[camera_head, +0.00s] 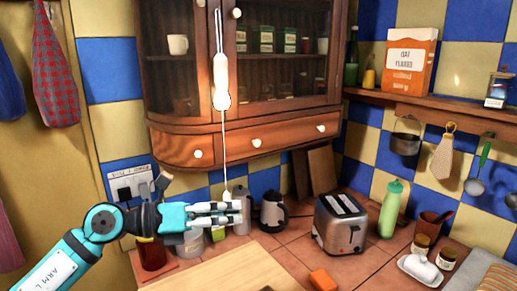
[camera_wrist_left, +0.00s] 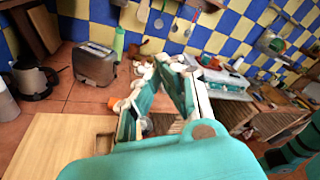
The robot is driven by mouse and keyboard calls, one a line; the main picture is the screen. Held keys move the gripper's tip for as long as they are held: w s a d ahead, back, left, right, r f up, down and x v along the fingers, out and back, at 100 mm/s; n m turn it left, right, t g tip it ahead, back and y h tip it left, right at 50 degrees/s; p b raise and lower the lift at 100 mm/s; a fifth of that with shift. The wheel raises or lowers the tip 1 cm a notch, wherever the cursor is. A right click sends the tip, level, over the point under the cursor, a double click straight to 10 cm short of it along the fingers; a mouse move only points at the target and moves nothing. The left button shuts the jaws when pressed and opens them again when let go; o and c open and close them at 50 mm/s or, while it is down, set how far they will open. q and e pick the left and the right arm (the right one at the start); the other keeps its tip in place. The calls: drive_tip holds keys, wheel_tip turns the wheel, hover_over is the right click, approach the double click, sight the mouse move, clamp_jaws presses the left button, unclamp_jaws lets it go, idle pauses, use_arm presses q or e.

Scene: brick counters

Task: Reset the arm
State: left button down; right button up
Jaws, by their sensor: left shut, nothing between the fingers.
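My left arm comes in from the lower left in the head view. Its teal and white left gripper (camera_head: 238,213) is shut and empty, pointing right above the counter, in front of the small jars. In the left wrist view the fingers of the left gripper (camera_wrist_left: 163,65) meet at their tips. A white pull cord with a thick white handle (camera_head: 221,82) hangs in front of the cabinet. Its lower end (camera_head: 227,195) shows just above the fingers; I cannot tell whether it touches them. My right gripper is not in view.
The wooden cabinet (camera_head: 185,143) hangs above the tiled counter. A toaster (camera_head: 340,223), a kettle (camera_head: 273,212) and a green bottle (camera_head: 391,207) stand on it. A wooden board (camera_head: 215,276) lies in front, with an orange block (camera_head: 322,280) to its right.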

use_arm(q)
drive_tip(key=s+a+f+n+t+y, duration=0.2)
drive_tip(key=a+f+n+t+y, duration=0.55)
drive_tip(key=n, duration=1.05)
drive_tip(key=s+a+f+n+t+y, duration=0.1)
drive_tip(key=a+f+n+t+y, duration=0.3)
drive_tip(key=a+f+n+y, duration=0.9)
drive_tip(key=s+d+f+n+g+h, duration=0.25)
drive_tip(key=s+f+n+g, duration=0.4)
drive_tip(key=s, duration=0.65)
drive_tip(key=s+d+f+n+g+h, duration=0.2)
drive_tip(key=s+d+f+n+g, duration=0.2)
drive_tip(key=s+f+g, duration=0.55)
drive_tip(key=s+f+t, duration=0.1)
drive_tip(key=s+f, duration=0.2)
drive_tip(key=f, duration=1.1)
drive_tip(key=s+f, duration=0.2)
drive_tip(key=f, duration=1.3)
drive_tip(key=s+a+f, duration=0.1)
drive_tip(key=s+f, duration=0.6)
drive_tip(key=s, duration=0.1)
drive_tip(key=s+a+f, duration=0.2)
drive_tip(key=s+f, duration=0.6)
drive_tip(key=shift+s+a+m+g+b, duration=0.2)
drive_tip(key=shift+a+m+g+b, duration=0.05)
drive_tip(key=shift+m+g+b, duration=0.2)
